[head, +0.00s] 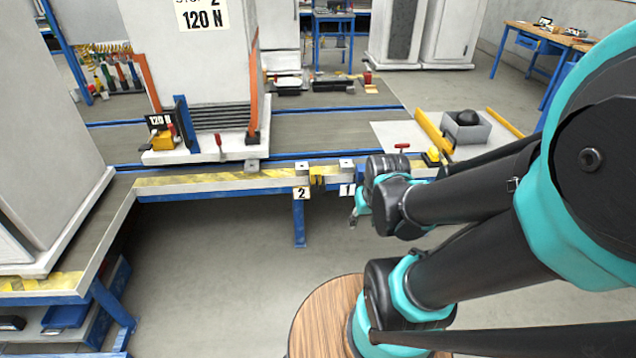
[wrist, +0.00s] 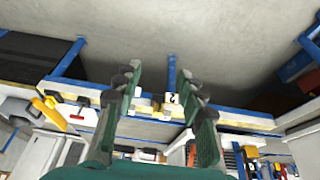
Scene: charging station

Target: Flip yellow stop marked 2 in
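The yellow stop (head: 317,179) sits on the front edge of the conveyor, just right of the white tag marked 2 (head: 301,193). In the wrist view, which looks upside down, the tag (wrist: 173,99) and the yellow stop (wrist: 146,108) appear between my fingers, further off. My gripper (wrist: 163,98) is open, with its dark green fingers apart and nothing between them. In the head view, my gripper (head: 355,208) is partly hidden by my arm, in front of and right of the stop, near the tag marked 1 (head: 347,190).
A white cabinet with a 120 N sign (head: 203,15) stands on a pallet behind the rail. A red-handled lever (head: 402,147) and a grey box with a black ball (head: 467,125) are on the right. A blue leg (head: 299,226) stands below tag 2.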

